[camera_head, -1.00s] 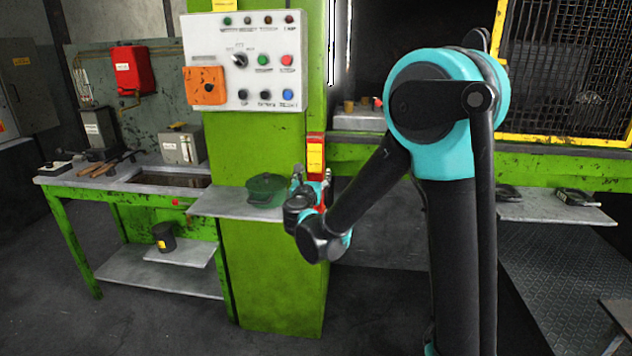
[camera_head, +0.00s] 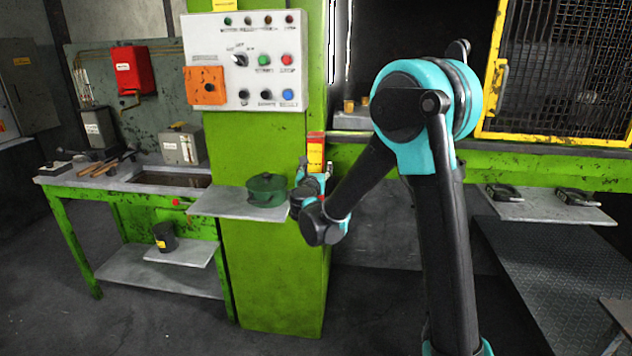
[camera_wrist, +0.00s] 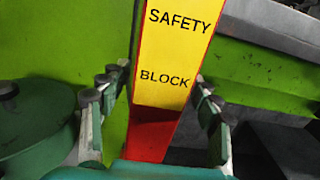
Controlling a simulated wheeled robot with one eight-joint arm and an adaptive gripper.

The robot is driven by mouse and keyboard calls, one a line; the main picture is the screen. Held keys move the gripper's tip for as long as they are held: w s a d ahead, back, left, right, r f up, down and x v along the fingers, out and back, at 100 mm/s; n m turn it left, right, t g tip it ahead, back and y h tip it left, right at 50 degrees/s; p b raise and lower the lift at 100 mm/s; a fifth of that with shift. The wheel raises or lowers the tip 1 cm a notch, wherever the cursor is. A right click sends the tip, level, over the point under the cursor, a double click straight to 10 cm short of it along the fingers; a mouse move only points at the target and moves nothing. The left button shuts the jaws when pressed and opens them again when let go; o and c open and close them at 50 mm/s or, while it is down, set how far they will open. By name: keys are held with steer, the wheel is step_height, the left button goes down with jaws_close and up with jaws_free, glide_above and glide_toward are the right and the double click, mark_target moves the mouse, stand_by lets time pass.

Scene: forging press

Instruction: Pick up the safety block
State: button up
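The safety block (camera_head: 315,150) is a red upright block with a yellow label, standing in front of the green press column. In the wrist view, its yellow face (camera_wrist: 175,55) reads "SAFETY BLOCK" and its red lower part shows below. My gripper (camera_wrist: 163,75) is open, with one finger to the left and one to the right of the block. A narrow gap shows at the left finger; whether the right finger touches is unclear. In the head view, my gripper (camera_head: 313,180) is at the block's lower part, which it hides.
A green lidded pot (camera_head: 266,190) sits on the small shelf (camera_head: 228,203) left of the block, close to my left finger in the wrist view. The control panel (camera_head: 245,62) is above. The green press bed (camera_head: 400,160) lies to the right.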

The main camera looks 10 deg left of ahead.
jaws_close()
steer(key=shift+r, duration=0.15)
stand_by(0.4)
